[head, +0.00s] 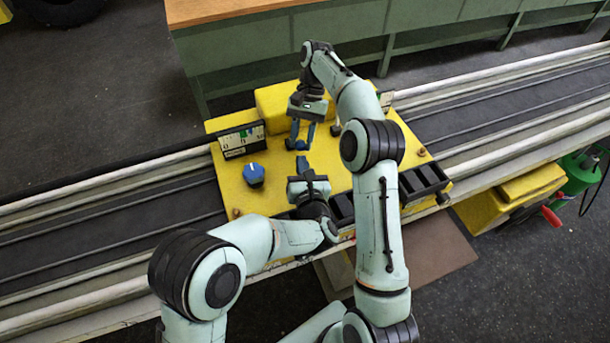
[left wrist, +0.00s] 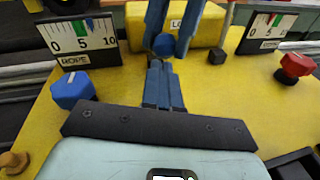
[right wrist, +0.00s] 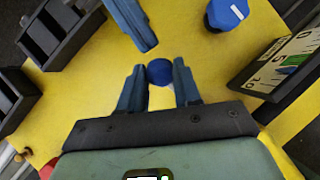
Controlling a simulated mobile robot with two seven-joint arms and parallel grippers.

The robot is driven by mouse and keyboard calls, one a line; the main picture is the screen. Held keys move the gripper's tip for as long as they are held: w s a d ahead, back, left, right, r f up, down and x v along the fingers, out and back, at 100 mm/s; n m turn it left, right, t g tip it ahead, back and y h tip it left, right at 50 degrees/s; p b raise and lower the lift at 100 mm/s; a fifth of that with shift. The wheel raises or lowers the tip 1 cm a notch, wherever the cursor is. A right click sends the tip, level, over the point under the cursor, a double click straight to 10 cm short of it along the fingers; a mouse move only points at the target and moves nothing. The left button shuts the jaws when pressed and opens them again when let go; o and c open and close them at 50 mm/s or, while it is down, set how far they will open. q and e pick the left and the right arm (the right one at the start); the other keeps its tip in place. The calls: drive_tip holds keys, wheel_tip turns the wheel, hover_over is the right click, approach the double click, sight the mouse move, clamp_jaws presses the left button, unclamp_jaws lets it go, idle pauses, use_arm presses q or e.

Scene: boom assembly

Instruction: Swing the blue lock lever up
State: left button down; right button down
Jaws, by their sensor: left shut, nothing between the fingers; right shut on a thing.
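The blue lock lever shows as a round blue end (head: 301,145) on the yellow panel, in front of a raised yellow block (left wrist: 205,32). It also shows in the left wrist view (left wrist: 164,46) and in the right wrist view (right wrist: 160,72). My right gripper (head: 300,143) reaches down from above, with one finger on each side of this end, shut on it. The rest of the lever is hidden. My left gripper (left wrist: 160,66) is shut and empty, its fingertips just in front of the lever, low over the panel.
A faceted blue knob (head: 253,176) and a ROPE gauge (head: 242,141) are on the panel's left. The left wrist view shows a red knob (left wrist: 296,66) and a second gauge (left wrist: 268,32) at right. Black open bins (head: 424,180) line the front edge. The two grippers are close together.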

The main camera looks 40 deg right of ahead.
use_arm(q)
drive_tip(key=shift+w+d+f, duration=0.1)
drive_tip(key=shift+w+d, duration=0.1)
drive_tip(key=shift+w, duration=0.25)
